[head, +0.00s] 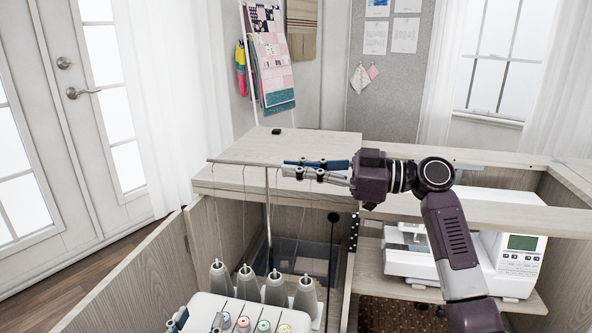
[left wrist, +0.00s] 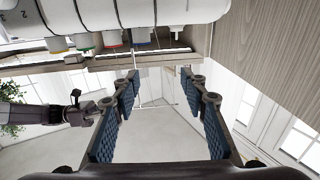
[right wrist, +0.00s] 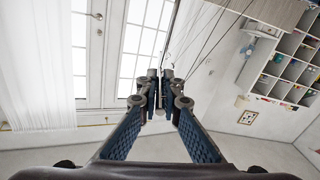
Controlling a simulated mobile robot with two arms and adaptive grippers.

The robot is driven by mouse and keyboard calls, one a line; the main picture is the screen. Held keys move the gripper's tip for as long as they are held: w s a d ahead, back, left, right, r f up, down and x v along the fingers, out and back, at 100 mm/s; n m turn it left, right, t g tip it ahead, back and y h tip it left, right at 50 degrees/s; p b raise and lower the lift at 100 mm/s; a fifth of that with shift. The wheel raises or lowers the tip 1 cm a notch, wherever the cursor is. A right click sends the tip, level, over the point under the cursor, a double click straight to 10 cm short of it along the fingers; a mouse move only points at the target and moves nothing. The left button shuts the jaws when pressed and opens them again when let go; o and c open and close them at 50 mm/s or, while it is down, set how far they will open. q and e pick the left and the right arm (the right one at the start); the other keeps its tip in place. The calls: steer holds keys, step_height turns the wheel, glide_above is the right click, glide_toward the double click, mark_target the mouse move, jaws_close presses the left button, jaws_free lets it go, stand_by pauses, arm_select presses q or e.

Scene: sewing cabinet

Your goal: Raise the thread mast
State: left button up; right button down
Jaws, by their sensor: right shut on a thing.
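The thread mast (head: 268,215) shows in the head view as a thin upright pole with a crossbar (head: 235,162) on top, above several grey cones (head: 247,285) of the white overlock machine (head: 255,311). Thin threads run from the cones up to the crossbar. My right gripper (head: 284,169) is shut on the crossbar's right part; its fingers hide that end. In the right wrist view its fingertips (right wrist: 161,82) meet, with threads beyond them. My left gripper (left wrist: 160,76) is open and empty in the left wrist view, below the machine's coloured dials (left wrist: 86,40).
The cabinet's wooden top (head: 300,146) lies behind the mast. A wooden side panel (head: 135,275) stands left of the machine. A white sewing machine (head: 510,263) stands at the right under my right arm. There is free room above the cabinet.

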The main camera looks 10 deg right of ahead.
steer(key=shift+r, duration=0.35)
steer(key=c, duration=2.1)
jaws_free()
steer(key=shift+f, duration=0.1)
steer(key=shift+d, duration=0.1)
steer(key=v, duration=1.1)
steer(key=shift+d, duration=0.35)
steer(key=shift+s, duration=0.15)
